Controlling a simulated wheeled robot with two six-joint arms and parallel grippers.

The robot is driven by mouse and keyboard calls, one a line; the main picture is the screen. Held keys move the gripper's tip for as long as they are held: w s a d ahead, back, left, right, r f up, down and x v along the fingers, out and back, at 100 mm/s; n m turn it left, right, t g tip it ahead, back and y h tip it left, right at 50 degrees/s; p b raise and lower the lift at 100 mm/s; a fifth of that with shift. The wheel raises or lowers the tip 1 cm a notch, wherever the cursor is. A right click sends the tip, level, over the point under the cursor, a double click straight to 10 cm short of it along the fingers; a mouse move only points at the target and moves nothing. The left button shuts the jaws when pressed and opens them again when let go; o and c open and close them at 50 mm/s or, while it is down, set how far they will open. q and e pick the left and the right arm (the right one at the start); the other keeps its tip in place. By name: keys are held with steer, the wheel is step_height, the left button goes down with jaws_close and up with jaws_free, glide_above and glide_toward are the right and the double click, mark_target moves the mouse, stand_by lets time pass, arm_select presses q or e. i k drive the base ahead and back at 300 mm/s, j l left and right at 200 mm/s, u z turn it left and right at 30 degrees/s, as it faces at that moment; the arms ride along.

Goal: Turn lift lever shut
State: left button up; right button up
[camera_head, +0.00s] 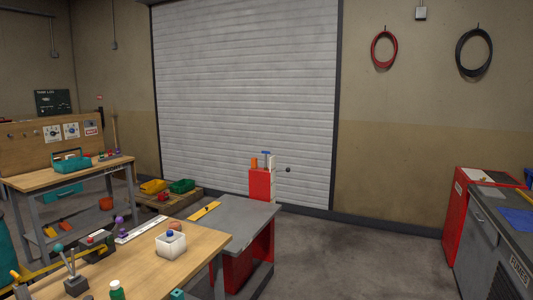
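No part is clearly marked as the lift lever, so I cannot tell which one it is. A grey-black block with upright levers (73,285) stands on the near wooden bench at the lower left; one lever has a teal ball top and leans. A red box (260,184) stands behind the grey table, with an orange cylinder (254,162) and a blue T-shaped part (266,155) on top. A small dark knob (288,170) shows just right of it. Neither of my grippers is in view.
A red and grey workbench (480,235) stands at right. The floor between is clear.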

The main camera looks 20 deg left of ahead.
mark_target(265, 168)
steer(key=i+u, duration=0.1)
steer(key=i, duration=3.6)
